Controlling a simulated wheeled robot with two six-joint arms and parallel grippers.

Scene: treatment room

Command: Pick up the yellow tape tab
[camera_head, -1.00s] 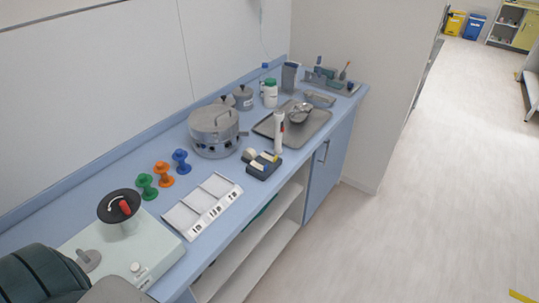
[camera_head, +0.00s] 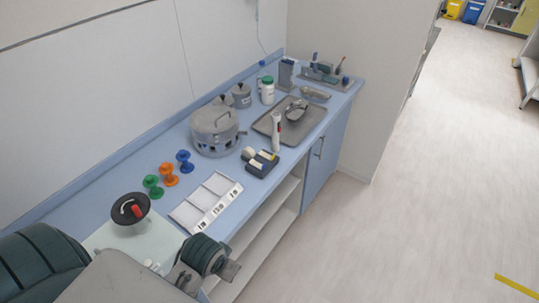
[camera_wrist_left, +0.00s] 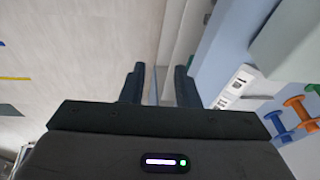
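The yellow tape tab (camera_head: 271,155) is a tiny strip on top of a dark tape dispenser (camera_head: 262,167) near the counter's front edge in the head view. Its exact shape is too small to tell. My left arm comes in from the lower left, and its wrist and gripper (camera_head: 229,271) are at the counter's front edge, well short of the dispenser. In the left wrist view my left gripper's two dark fingers (camera_wrist_left: 160,88) are apart with nothing between them. The tape tab cannot be made out there. My right gripper is not in view.
A white compartment tray (camera_head: 207,202) lies between my arm and the dispenser. A round steel pot (camera_head: 215,128) and coloured spools (camera_head: 169,175) stand farther back.

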